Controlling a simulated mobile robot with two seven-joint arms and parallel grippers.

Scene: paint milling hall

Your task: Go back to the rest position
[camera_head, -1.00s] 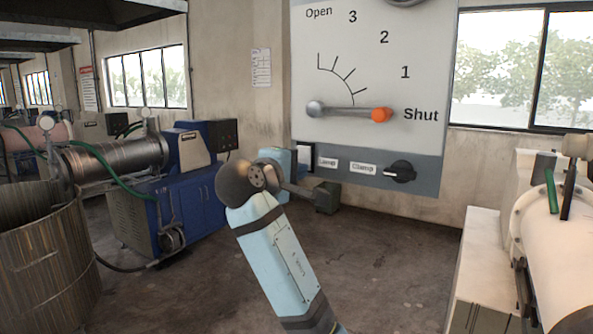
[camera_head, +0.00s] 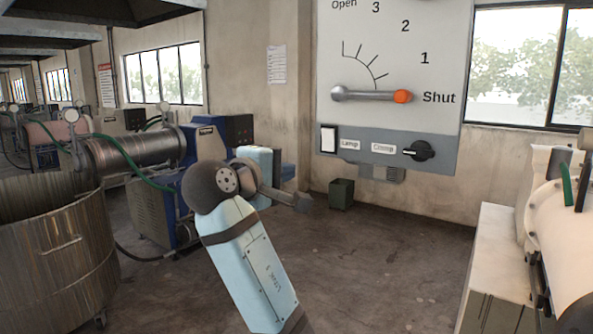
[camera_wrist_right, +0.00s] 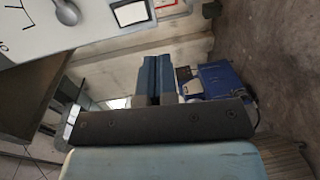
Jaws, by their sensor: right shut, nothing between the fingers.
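My right gripper (camera_head: 288,172) is seen small beyond my light blue arm, left of and below the control panel (camera_head: 440,152). It is apart from the panel in the head view. In the right wrist view its two dark blue fingers (camera_wrist_right: 154,78) are together with nothing between them. The panel carries a lever with an orange knob (camera_head: 403,96) pointing at "Shut". Below it are a white rocker-like plate (camera_head: 328,138), labels "Lamp" and "Clamp", and a black rotary knob (camera_head: 418,151). My left gripper is not in view.
A large metal drum (camera_head: 60,235) stands at the left, with a blue mill (camera_head: 150,205) behind it. A white machine (camera_head: 560,235) stands at the right. A small green bin (camera_head: 341,194) is by the wall. The floor (camera_head: 390,260) between is open.

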